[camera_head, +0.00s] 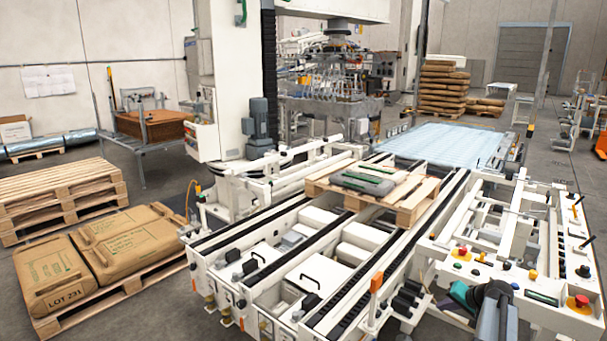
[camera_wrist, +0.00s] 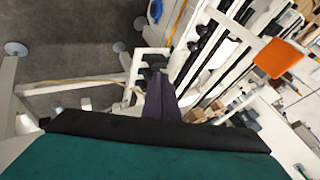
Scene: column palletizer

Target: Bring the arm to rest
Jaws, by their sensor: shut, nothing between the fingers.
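My gripper (camera_wrist: 157,82) shows in the wrist view as dark purple fingers held together, with nothing between them. The black edge and teal body of my wrist fill the bottom of that view. In the head view my arm, with a dark joint and teal wrist, is at the lower right, beside the conveyor frame and in front of the control panel (camera_head: 545,297). In the wrist view the fingers are near white machine framing, and I cannot tell the exact gap.
A pallet with brown sacks (camera_head: 122,240) stands at left. An orange part (camera_wrist: 277,58) is at upper right in the wrist view. Grey floor (camera_wrist: 75,65) is open at its left.

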